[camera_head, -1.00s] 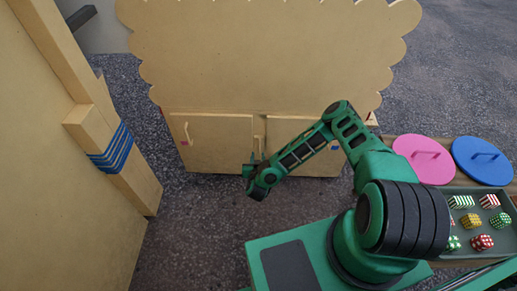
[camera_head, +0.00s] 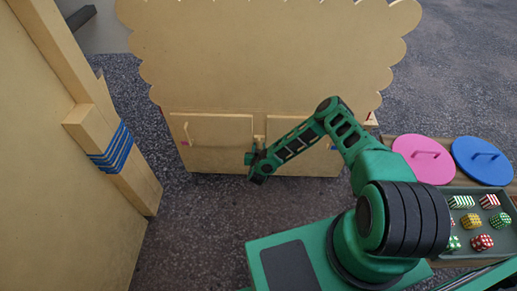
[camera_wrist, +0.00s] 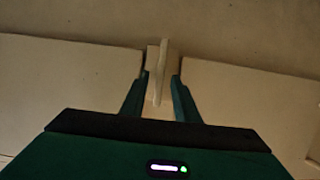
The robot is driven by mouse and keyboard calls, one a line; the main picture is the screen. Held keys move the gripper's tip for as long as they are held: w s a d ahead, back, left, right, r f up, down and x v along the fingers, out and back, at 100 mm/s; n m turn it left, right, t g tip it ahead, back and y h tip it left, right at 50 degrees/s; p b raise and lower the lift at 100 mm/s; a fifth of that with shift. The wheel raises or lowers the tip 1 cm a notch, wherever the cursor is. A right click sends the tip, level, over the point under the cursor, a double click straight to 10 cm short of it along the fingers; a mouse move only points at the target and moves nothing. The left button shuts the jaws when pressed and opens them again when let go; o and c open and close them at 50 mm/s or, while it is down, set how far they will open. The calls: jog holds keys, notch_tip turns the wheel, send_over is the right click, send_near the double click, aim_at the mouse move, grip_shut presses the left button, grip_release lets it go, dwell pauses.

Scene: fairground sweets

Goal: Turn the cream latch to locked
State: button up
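The cream latch (camera_wrist: 161,72) stands upright at the seam between two cabinet doors, just under the upper panel, in the wrist view. In the head view only its top (camera_head: 259,138) shows above my gripper (camera_head: 253,157); the rest is hidden. In the wrist view, my gripper (camera_wrist: 160,78) is open, with one finger on each side of the latch. Small gaps seem to show between the latch and the fingers. The left door (camera_head: 215,130) and the right door (camera_head: 310,165) look shut.
A scalloped cream panel (camera_head: 265,60) rises above the doors. A wooden post with blue bands (camera_head: 112,152) stands at the left. At the right are a pink lid (camera_head: 412,170), a blue lid (camera_head: 480,148) and a tray (camera_head: 448,200) of patterned sweets. The floor before the doors is clear.

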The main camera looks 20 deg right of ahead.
jog(key=shift+c, duration=0.7)
grip_shut()
jog(key=shift+d+m, duration=0.1)
jog(key=shift+m, duration=0.2)
jog(key=m+t+y, duration=0.1)
jog(key=m, duration=0.3)
jog(key=d+f+m+t+y, duration=0.1)
jog(key=m+t+y, duration=0.1)
jog(key=m, duration=0.2)
jog(key=d+f+m+t+y, duration=0.1)
jog(key=m+t+y, duration=0.1)
jog(key=m, duration=0.2)
jog(key=shift+s+f+m, duration=0.15)
jog(key=shift+s+m, duration=0.15)
jog(key=shift+s, duration=0.05)
